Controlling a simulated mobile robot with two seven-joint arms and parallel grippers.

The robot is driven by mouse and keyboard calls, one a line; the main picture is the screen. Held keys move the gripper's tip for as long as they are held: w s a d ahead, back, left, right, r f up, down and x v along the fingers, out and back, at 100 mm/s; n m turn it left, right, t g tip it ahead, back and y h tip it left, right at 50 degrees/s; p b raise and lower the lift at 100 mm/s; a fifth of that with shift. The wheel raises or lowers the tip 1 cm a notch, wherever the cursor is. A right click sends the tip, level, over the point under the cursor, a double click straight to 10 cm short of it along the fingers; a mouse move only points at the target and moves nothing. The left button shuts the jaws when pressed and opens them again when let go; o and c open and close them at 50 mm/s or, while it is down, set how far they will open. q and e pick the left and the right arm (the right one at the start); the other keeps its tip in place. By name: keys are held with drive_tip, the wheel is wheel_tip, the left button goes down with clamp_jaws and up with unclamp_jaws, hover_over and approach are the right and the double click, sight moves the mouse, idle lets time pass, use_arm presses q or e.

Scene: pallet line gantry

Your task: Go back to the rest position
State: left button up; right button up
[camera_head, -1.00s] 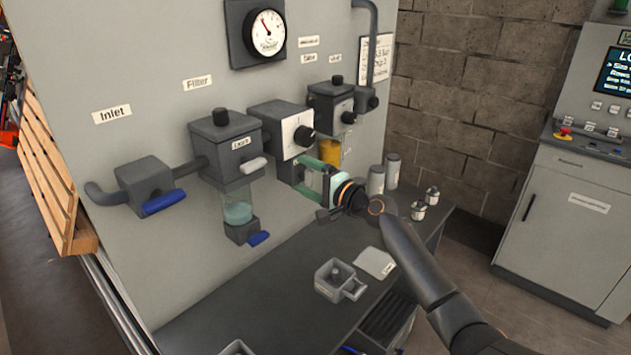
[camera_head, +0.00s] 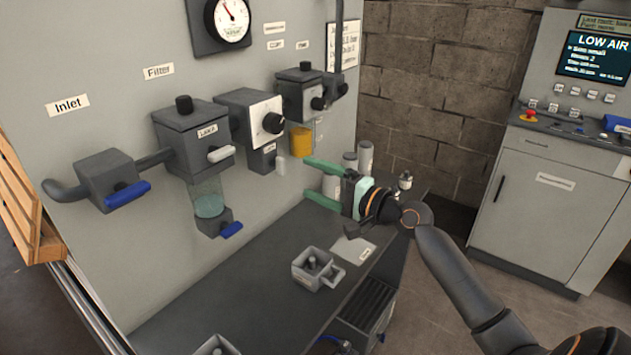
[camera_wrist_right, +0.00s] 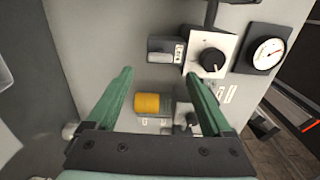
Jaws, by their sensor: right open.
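My right gripper (camera_head: 322,182) is open and empty, its two green fingers spread apart and pointing left toward the grey panel. It hangs in the air over the dark bench, clear of the valve units. In the right wrist view the open fingers (camera_wrist_right: 160,90) frame a yellow-orange bowl (camera_wrist_right: 152,104) and a black knob (camera_wrist_right: 212,60) farther off, with nothing between them. My right arm reaches in from the lower right. My left gripper does not show in either view.
The grey panel carries the inlet valve (camera_head: 108,180), the filter unit (camera_head: 192,135), the regulator (camera_head: 250,118) and a gauge (camera_head: 231,17). A small grey tray (camera_head: 316,270) and a white card (camera_head: 353,250) lie on the bench (camera_head: 270,300). A control cabinet (camera_head: 548,190) stands right.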

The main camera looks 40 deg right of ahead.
idle(0.4)
drive_tip(key=s+a+f+n+g, duration=0.45)
drive_tip(key=s+a+f, duration=0.25)
drive_tip(key=f, duration=0.3)
drive_tip(key=s+a+f+n+g, duration=0.4)
drive_tip(key=s+a+f+n, duration=0.25)
drive_tip(key=f, duration=0.35)
drive_tip(key=s+f+n+g+h, duration=0.2)
drive_tip(key=s+f+n+h, duration=0.1)
drive_tip(key=s, duration=0.6)
drive_tip(key=s+f+n+g+h, duration=0.2)
drive_tip(key=s+f+g+h, duration=0.1)
drive_tip(key=s, duration=0.6)
drive_tip(key=w+a+f+t+y, duration=0.1)
drive_tip(key=w+a+f+t, duration=0.1)
drive_tip(key=f, duration=0.3)
drive_tip(key=w+a+f+t+y, duration=0.1)
drive_tip(key=w+a+f+t, duration=0.1)
drive_tip(key=f, duration=0.3)
drive_tip(key=shift+w+a+f+t+y, duration=0.3)
drive_tip(key=shift+w+a+t, duration=0.15)
drive_tip(key=shift+t, duration=0.4)
